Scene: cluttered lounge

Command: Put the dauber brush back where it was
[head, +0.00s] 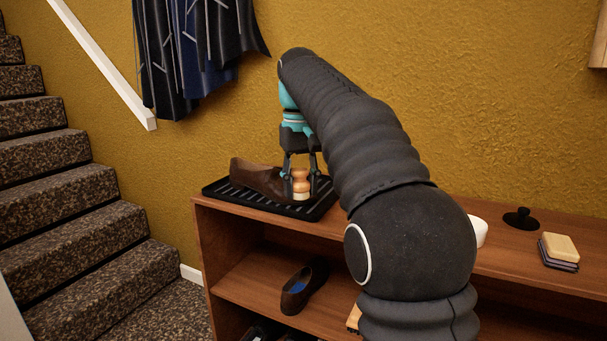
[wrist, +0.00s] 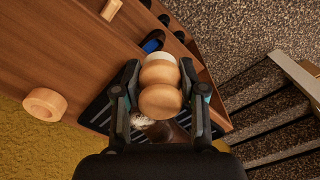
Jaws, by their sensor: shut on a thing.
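The dauber brush (head: 301,181) has a rounded light-wood handle and pale bristles at its lower end. It also shows in the wrist view (wrist: 160,85), with its wooden knobs between the fingers. My gripper (head: 299,171) is shut on the brush and points down over the black ribbed tray (head: 222,191) at the left end of the shelf top. A brown shoe (head: 257,179) lies on this tray, just left of the brush. Whether the bristles touch the tray or the shoe, I cannot tell. In the wrist view the brush hides part of the shoe.
The wooden shelf unit (head: 215,229) holds a dark shoe (head: 303,286) on its lower level. On the top at right are a white object (head: 480,232), a black knobbed object (head: 521,218) and a pale block (head: 559,249). Clothes (head: 190,60) hang above; stairs (head: 75,200) stand left.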

